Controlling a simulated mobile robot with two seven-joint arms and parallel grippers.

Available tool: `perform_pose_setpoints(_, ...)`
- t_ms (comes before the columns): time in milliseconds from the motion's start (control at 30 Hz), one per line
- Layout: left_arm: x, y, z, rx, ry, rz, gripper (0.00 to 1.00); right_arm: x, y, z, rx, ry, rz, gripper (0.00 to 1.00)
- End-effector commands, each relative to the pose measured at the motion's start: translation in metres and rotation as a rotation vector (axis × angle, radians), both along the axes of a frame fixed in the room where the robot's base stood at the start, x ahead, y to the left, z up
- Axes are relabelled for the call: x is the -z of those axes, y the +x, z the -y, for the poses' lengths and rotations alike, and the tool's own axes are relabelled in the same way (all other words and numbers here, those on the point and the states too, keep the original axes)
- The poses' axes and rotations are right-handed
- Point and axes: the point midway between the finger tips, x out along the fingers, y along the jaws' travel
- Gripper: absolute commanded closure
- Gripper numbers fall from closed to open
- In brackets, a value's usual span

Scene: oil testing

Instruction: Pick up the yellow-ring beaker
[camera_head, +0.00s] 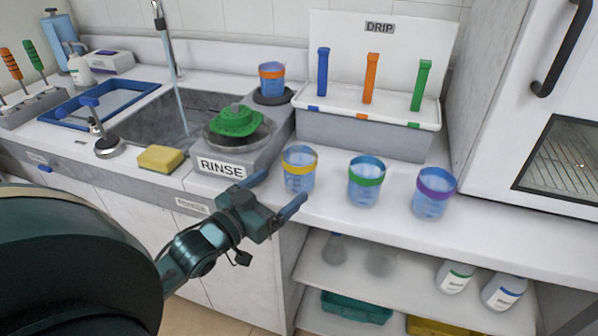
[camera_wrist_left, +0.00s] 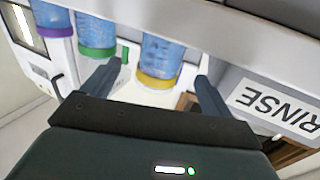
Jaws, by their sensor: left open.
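The yellow-ring beaker (camera_head: 299,170) is a clear blue cup with a yellow band near its rim. It stands upright on the white counter, right of the RINSE station. My left gripper (camera_head: 283,192) is open and empty at the counter's front edge, just in front of this beaker. In the left wrist view the yellow-ring beaker (camera_wrist_left: 160,60) appears upside down, beyond and between the two open fingers (camera_wrist_left: 155,80), with no visible contact. My right gripper is in neither view.
A green-ring beaker (camera_head: 366,181) and a purple-ring beaker (camera_head: 434,193) stand to the right. An orange-ring beaker (camera_head: 271,80) stands behind on a round base. The RINSE station (camera_head: 222,168) is close at left. The DRIP rack (camera_head: 368,137) is behind. An open shelf (camera_head: 400,273) lies below.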

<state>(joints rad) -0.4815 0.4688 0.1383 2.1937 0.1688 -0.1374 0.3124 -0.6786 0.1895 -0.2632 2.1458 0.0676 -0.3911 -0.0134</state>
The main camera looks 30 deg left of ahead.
Motion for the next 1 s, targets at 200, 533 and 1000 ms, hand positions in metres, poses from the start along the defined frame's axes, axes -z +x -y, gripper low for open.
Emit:
perform_pose_setpoints(200, 0.000, 0.027, 0.003, 0.000, 0.002, 0.000, 0.14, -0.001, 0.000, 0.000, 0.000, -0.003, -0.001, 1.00)
perform_pose_setpoints(533, -0.001, 0.058, 0.002, 0.000, 0.002, -0.001, 0.14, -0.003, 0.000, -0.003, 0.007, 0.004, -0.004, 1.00)
perform_pose_setpoints(1000, 0.002, 0.082, 0.005, 0.000, 0.001, -0.004, 0.14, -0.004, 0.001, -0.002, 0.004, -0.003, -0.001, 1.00)
